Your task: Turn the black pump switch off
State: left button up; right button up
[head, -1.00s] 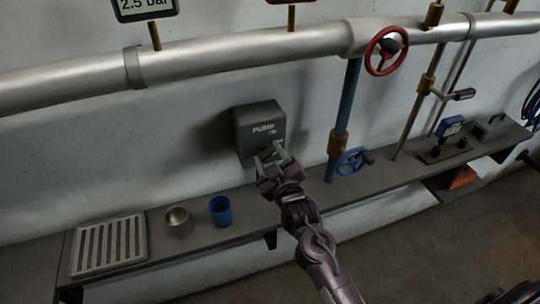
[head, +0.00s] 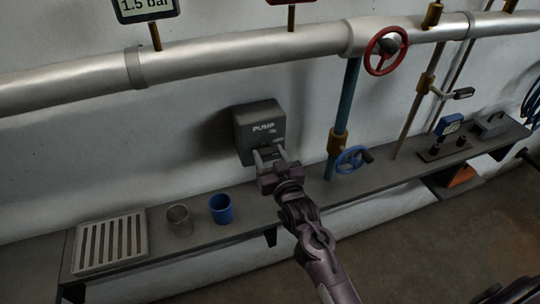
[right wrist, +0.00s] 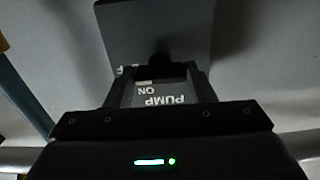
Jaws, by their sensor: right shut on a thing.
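The grey pump box (head: 258,122) is fixed to the wall, with the word PUMP on its front. My right gripper (head: 270,154) is at the lower front of the box, its two fingers pointing at it. In the right wrist view the black pump switch (right wrist: 160,62) shows as a dark knob between the fingertips, and the gripper is shut on it. The PUMP and ON lettering shows upside down there, and part of OFF shows beside the left finger. The switch is mostly hidden by the gripper in the head view. My left gripper is not in view.
A gauge (head: 145,8) above the pipe reads 1.5 bar. Below, a shelf (head: 186,236) holds a drain grate (head: 110,241), a metal cup (head: 179,220) and a blue cup (head: 221,209). A blue valve wheel (head: 350,160) is right of my gripper; a red wheel (head: 386,50) is higher.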

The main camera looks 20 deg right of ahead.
jog(key=shift+f, duration=0.1)
jog(key=o, duration=1)
jog(key=s+b, duration=0.2)
jog(key=s, duration=0.6)
jog(key=shift+d+b, duration=0.1)
jog(key=shift+b, duration=0.2)
